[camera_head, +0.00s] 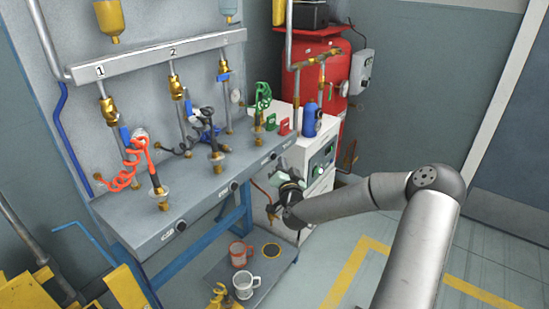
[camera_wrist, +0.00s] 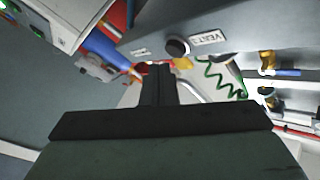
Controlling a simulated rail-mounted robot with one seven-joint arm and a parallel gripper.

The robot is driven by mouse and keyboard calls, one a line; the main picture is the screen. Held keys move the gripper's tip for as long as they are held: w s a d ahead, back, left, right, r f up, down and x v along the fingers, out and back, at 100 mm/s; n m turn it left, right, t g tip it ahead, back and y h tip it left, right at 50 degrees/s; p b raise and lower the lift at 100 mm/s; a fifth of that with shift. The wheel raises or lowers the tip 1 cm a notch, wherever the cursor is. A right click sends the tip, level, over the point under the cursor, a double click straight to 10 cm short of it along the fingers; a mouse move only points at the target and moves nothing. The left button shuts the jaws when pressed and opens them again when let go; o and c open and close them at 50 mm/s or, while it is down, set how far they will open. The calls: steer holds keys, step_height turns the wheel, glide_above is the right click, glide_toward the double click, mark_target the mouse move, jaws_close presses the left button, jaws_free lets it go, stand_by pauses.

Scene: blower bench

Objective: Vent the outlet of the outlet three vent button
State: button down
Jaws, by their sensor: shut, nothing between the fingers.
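The bench front (camera_head: 205,207) carries three dark round buttons with pale labels. The rightmost button (camera_head: 273,156) sits below the outlet with the green coiled hose (camera_head: 263,98). In the wrist view a black round button (camera_wrist: 176,47) stands on the grey bench front, with a white label (camera_wrist: 206,38) that reads VENT and a last character too small to be sure of. My gripper (camera_head: 285,192) is in front of the bench's right end, below the rightmost button. In the wrist view my gripper's fingers (camera_wrist: 157,70) are shut and empty, apart from the button.
A white cabinet (camera_head: 318,165) and a red tank (camera_head: 340,75) stand right of the bench. A blue bottle (camera_head: 311,120) stands on the cabinet. The floor at the right is clear.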

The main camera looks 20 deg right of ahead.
steer(key=shift+w+a, duration=0.1)
steer(key=shift+w, duration=0.05)
stand_by(0.3)
steer(key=shift+w+a, duration=0.15)
steer(key=shift+w, duration=0.1)
steer(key=shift+w+a+b, duration=0.2)
steer(key=shift+w+b, duration=0.1)
steer(key=shift+b, duration=0.1)
stand_by(2.2)
stand_by(0.8)
steer(key=shift+s+d, duration=0.45)
steer(key=shift+s, duration=0.2)
steer(key=shift+s, duration=0.1)
steer(key=s+d, duration=0.1)
steer(key=s, duration=0.1)
steer(key=s+d, duration=0.1)
steer(key=s, duration=0.1)
steer(key=shift+d, duration=0.35)
